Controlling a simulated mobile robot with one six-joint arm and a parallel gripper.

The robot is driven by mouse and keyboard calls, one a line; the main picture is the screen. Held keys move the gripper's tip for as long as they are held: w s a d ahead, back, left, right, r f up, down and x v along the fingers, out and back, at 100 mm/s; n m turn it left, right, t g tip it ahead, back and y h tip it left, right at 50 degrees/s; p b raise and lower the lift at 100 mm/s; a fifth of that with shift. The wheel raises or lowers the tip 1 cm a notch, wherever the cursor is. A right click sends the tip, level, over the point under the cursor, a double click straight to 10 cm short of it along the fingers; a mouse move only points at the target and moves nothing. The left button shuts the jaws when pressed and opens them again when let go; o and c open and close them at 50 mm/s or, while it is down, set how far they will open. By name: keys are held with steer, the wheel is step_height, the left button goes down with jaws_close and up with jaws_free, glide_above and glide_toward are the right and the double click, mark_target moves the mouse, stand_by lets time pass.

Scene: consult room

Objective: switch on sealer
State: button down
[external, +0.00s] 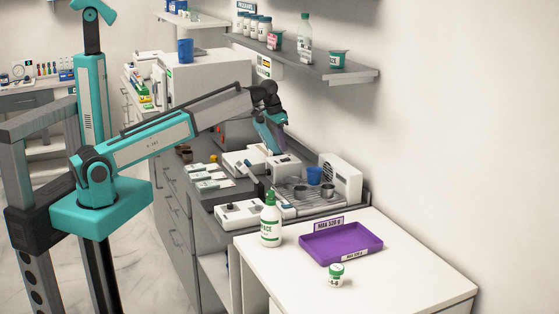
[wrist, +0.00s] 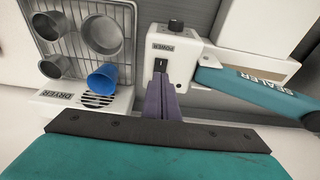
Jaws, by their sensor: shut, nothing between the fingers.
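The sealer has a white body with a teal arm (wrist: 255,92) marked SEALER, at the right of the wrist view. Beside it is a white box marked POWER (wrist: 178,45) with a black rocker switch (wrist: 160,66) and a dark knob (wrist: 176,25). My gripper (wrist: 160,82) has its purple-grey fingers closed together and empty, with the tips at the rocker's near edge. I cannot tell whether they touch it. In the external view my gripper (external: 275,150) points down over the white equipment on the counter, and the switch is hidden.
The dryer (wrist: 75,103) is left of the fingers, with metal cups and a blue cup (wrist: 103,79) on its rack. In the external view a shelf (external: 300,62) with bottles is above the counter. A white table (external: 400,275) in front carries a purple tray (external: 340,243) and a spray bottle (external: 270,222).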

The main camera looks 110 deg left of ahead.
steer(key=shift+r, duration=0.65)
steer(key=shift+s+d+r+b, duration=0.3)
steer(key=shift+r+b, duration=0.05)
steer(key=shift+r, duration=0.05)
steer(key=s+d+b+v, duration=0.1)
steer(key=b+v, duration=0.1)
steer(key=v, duration=0.6)
steer(key=shift+s+d, duration=0.15)
steer(key=shift+d, duration=0.05)
steer(key=shift+f, duration=0.1)
